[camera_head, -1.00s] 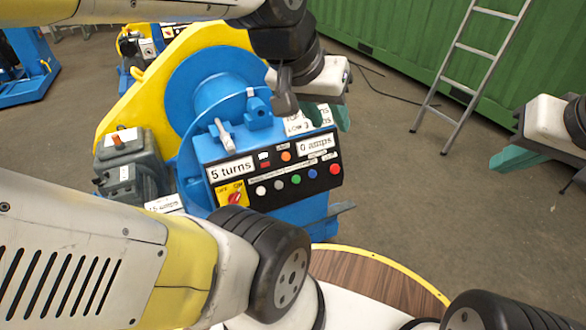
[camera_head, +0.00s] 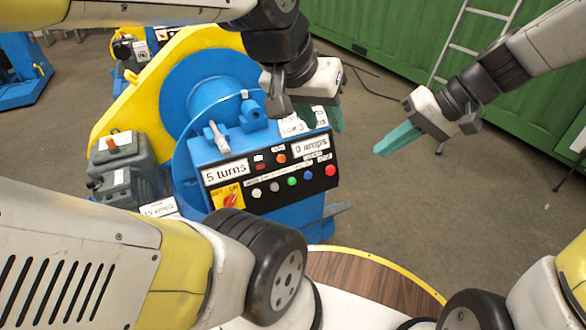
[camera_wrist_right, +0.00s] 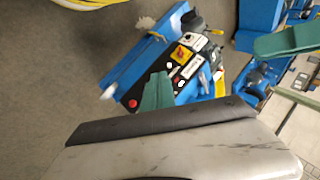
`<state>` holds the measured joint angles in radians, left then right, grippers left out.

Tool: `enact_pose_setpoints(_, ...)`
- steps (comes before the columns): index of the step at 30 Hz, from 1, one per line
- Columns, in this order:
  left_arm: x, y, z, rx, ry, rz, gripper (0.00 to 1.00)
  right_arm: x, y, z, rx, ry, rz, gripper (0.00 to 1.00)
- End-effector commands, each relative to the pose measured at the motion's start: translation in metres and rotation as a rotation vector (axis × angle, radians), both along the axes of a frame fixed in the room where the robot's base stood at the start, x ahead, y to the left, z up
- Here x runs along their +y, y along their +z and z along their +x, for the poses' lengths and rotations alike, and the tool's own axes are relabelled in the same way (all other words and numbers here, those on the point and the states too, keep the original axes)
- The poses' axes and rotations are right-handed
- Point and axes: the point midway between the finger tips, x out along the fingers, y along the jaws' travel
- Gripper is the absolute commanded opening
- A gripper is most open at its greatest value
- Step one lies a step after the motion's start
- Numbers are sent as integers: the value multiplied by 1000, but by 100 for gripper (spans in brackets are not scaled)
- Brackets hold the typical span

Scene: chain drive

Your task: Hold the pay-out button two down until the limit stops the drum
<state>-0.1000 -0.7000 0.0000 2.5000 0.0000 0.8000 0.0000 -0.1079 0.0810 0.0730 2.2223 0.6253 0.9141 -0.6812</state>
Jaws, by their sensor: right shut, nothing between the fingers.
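The blue drum machine (camera_head: 205,150) carries a dark sloped control panel (camera_head: 270,190) with a row of white, grey, green, blue and red buttons. The green button (camera_head: 292,181) and blue button (camera_head: 308,175) are uncovered; I cannot read which is pay-out button two. The displays read "5 turns" (camera_head: 226,172) and "0 amps" (camera_head: 311,147). The drum (camera_head: 205,88) stands behind. My left gripper (camera_head: 335,117) is above the panel's upper right, its jaw gap hidden. My right gripper (camera_head: 380,150) is shut and empty, right of the panel, apart from it; its fingertips show in the right wrist view (camera_wrist_right: 157,92).
A red rotary switch (camera_head: 230,200) sits on a yellow plate at the panel's lower left. A grey motor box (camera_head: 122,160) stands left of the drum. A green container (camera_head: 400,40) and a ladder (camera_head: 470,40) are behind.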

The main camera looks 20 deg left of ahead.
Motion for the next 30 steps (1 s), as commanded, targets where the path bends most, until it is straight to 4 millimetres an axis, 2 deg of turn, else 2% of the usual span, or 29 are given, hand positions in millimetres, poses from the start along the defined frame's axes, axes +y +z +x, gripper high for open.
enact_pose_setpoints(3, 0, 0, 0, 0, 0, 0, 36, 34, -26, 14, 67, 62, 95, 0)
enact_pose_setpoints(11, 0, 0, 0, 0, 0, 0, 36, 102, -83, 41, 161, 134, 324, 0)
enact_pose_setpoints(18, 0, 0, 0, 0, 0, 0, 36, 159, -149, 60, 205, 118, 531, 0)
enact_pose_setpoints(24, 0, 0, 0, 0, 0, 0, 36, 199, -216, 68, 212, 49, 676, 0)
enact_pose_setpoints(30, 0, 0, 0, 0, 0, 0, 36, 227, -279, 67, 193, -44, 767, 0)
